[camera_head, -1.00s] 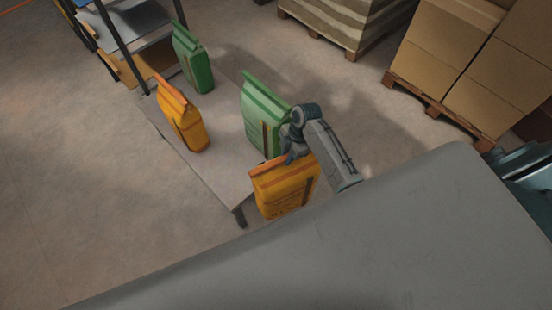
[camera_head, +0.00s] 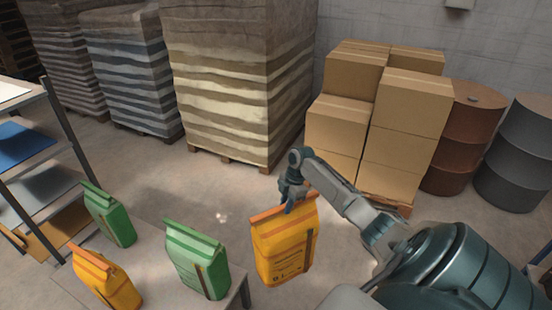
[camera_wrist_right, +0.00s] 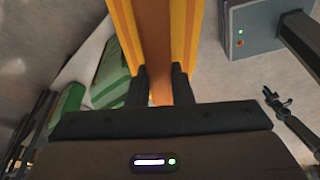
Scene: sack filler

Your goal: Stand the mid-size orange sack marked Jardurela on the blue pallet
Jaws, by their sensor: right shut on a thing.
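My right gripper (camera_head: 291,203) is shut on the top of an orange sack (camera_head: 282,250) and holds it upright beside the right end of the table. Print shows on the sack's front, too small to read for sure. In the right wrist view, the sack (camera_wrist_right: 180,40) hangs between the two dark fingers (camera_wrist_right: 161,88). A second orange sack (camera_head: 108,283) stands on the table at the lower left. No blue pallet can be made out in these views. My left gripper does not show.
Two green sacks, one nearer (camera_head: 196,262) and one farther (camera_head: 110,217), stand on the table (camera_head: 150,240). A shelf rack (camera_head: 45,150) is at the left. Wrapped pallet stacks (camera_head: 235,80), boxes (camera_head: 400,120) and drums (camera_head: 465,135) line the back. Open floor lies between.

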